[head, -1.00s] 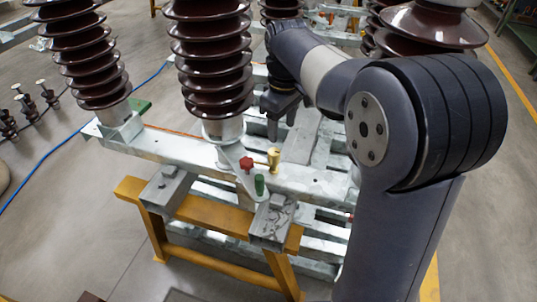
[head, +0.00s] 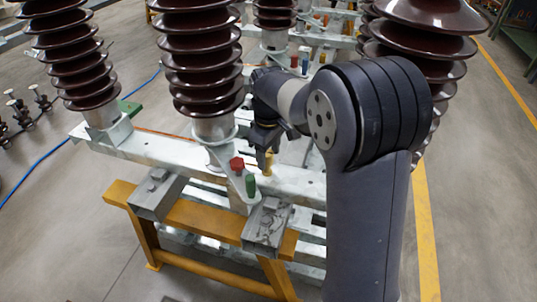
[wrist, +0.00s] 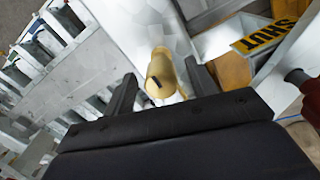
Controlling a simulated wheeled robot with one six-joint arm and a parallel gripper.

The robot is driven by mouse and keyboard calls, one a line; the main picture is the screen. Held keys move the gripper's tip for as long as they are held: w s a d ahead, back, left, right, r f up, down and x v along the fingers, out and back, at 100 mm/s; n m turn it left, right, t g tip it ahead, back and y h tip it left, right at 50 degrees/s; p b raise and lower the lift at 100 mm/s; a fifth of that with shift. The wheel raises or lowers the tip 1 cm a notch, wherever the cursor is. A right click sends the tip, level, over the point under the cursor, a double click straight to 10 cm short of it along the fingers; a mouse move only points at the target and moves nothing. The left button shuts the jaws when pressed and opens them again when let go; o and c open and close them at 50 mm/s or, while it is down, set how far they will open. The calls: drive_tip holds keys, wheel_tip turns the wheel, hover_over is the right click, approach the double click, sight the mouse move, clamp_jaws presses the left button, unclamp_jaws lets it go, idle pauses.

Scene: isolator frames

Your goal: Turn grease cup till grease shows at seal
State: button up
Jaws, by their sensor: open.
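The brass grease cup (head: 268,163) stands on the galvanized beam, next to a red knob (head: 237,163) and a green handle (head: 250,185). My gripper (head: 265,140) is right above and behind it in the head view, covering its upper part. In the wrist view the cup (wrist: 160,72) lies between the two spread fingers of my gripper (wrist: 160,80), with a gap on each side. A small dark mark or slot shows on the cup. The fingers are open and hold nothing. The seal is not clear, and I see no grease.
Brown ribbed insulators (head: 200,60) stand close to my arm on the left and right (head: 425,30). A yellow stand (head: 205,215) carries the galvanized beam (head: 150,148). A "SHUT" label (wrist: 272,35) shows in the wrist view.

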drive_tip(key=shift+f, duration=0.15)
drive_tip(key=shift+c, duration=0.3)
drive_tip(key=c, duration=0.9)
drive_tip(key=shift+m, duration=0.3)
drive_tip(key=m+p, duration=0.2)
drive_tip(key=m, duration=0.1)
drive_tip(key=shift+s+r+m+p, duration=0.1)
drive_tip(key=shift+r+m+p, duration=0.1)
drive_tip(key=shift+m+p, duration=0.15)
drive_tip(key=m+p, duration=0.2)
drive_tip(key=m, duration=0.3)
drive_tip(key=shift+a, duration=0.15)
drive_tip(key=m+p, duration=0.2)
drive_tip(key=m, duration=0.3)
drive_tip(key=shift+a+f+m, duration=0.1)
drive_tip(key=shift+m, duration=0.25)
drive_tip(key=m+p, duration=0.1)
drive_tip(key=m, duration=0.3)
drive_tip(key=shift+m, duration=0.4)
